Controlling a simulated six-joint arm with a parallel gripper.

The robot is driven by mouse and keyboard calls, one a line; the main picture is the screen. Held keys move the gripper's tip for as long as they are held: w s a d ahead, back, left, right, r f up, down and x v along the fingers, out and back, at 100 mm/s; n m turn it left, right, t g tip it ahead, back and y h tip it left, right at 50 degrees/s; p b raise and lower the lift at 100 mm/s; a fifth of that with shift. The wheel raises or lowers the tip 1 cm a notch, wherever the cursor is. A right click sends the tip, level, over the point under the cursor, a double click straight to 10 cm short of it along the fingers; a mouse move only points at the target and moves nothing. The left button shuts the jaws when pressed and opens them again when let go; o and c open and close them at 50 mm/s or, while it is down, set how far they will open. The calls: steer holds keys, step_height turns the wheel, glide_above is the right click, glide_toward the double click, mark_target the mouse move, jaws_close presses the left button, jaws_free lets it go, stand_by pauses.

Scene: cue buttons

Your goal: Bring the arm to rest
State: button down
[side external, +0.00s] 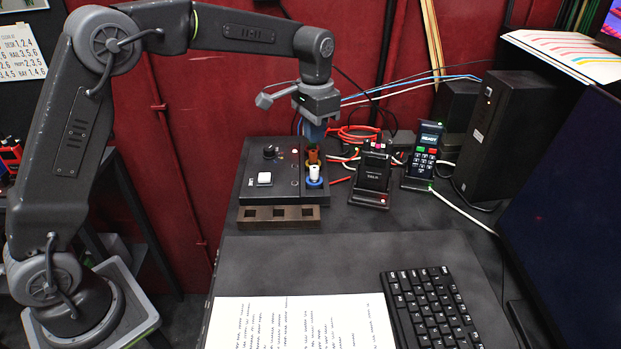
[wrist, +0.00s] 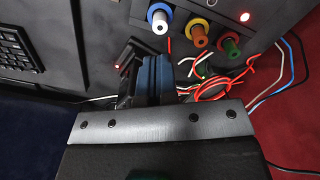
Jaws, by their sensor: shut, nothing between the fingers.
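My gripper (side external: 314,134) hangs with its blue fingers pointing down at the back right of the black button box (side external: 250,189), level with its column of buttons. In the wrist view its blue fingers (wrist: 157,62) are together and empty. The wrist view shows a white button with a blue ring (wrist: 160,20), a red button with a yellow ring (wrist: 198,36) and a green button (wrist: 231,46). In the side view the white button (side external: 314,174) and the red one (side external: 313,156) show; the green one is hidden around my fingers. Contact with a button cannot be told.
A wooden block with square holes (side external: 279,216) lies in front of the box. A black cradle device (side external: 374,180), a keypad handset (side external: 424,150) and tangled cables stand to the right. Paper (side external: 300,320) and a keyboard (side external: 432,308) lie nearer. Dark desk surface between is clear.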

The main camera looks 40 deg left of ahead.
steer(key=s+r+t, duration=0.2)
steer(key=s+r, duration=0.4)
steer(key=s, duration=0.1)
steer(key=s+a+f+n+t, duration=0.1)
steer(key=s+n+t, duration=0.2)
steer(key=s, duration=1.9)
steer(key=shift+s+a+t, duration=0.15)
steer(key=shift+s+t, duration=0.15)
steer(key=shift+s, duration=0.05)
steer(key=c, duration=1.8)
jaws_free()
